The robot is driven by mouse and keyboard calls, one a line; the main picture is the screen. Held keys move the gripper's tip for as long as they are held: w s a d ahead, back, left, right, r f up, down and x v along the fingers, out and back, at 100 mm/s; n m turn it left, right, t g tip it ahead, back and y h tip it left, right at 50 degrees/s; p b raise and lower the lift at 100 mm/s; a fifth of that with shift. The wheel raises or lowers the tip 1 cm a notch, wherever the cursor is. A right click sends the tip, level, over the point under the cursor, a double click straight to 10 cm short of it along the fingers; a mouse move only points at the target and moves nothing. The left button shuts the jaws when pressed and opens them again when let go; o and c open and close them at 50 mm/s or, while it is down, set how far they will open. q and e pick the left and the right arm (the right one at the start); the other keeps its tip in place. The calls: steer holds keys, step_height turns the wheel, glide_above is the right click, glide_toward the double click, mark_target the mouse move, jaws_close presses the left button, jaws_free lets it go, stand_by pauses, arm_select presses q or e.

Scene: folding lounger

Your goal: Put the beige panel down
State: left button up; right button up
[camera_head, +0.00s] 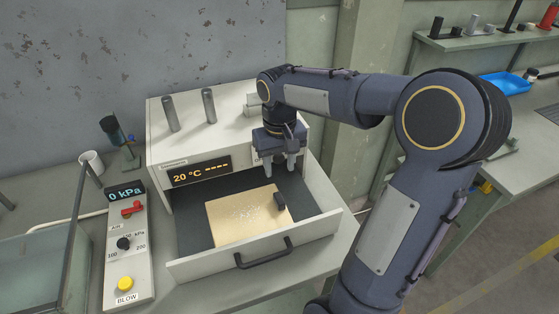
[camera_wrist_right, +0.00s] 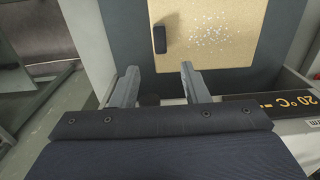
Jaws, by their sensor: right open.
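The beige panel (camera_head: 238,217) lies flat in the open drawer (camera_head: 190,267) of a white heater unit. It has a small dark grip block (camera_head: 280,202) near its right edge and pale specks in its middle. My right gripper (camera_head: 279,170) is above the back right of the drawer, open and empty, apart from the panel. In the right wrist view the panel (camera_wrist_right: 235,38) and its block (camera_wrist_right: 159,39) lie beyond the two spread fingers (camera_wrist_right: 160,82). My left gripper is not in view.
The unit's display (camera_head: 202,172) reads 20 °C, and two grey posts stand on its top. A control box (camera_head: 127,245) reading 0 kPa, with a red lever and yellow button, stands left of the drawer. A white cup (camera_head: 92,163) stands behind it. A side bench (camera_head: 480,130) holds a blue tray.

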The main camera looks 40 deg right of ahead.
steer(key=s+a+n+t+y, duration=0.2)
steer(key=s+a+t, duration=0.3)
steer(key=s+a, duration=0.8)
steer(key=s+y, duration=0.1)
steer(key=s, duration=0.2)
steer(key=shift+s+t+y, duration=0.2)
steer(key=shift+t+y, duration=0.1)
steer(key=shift+y, duration=0.1)
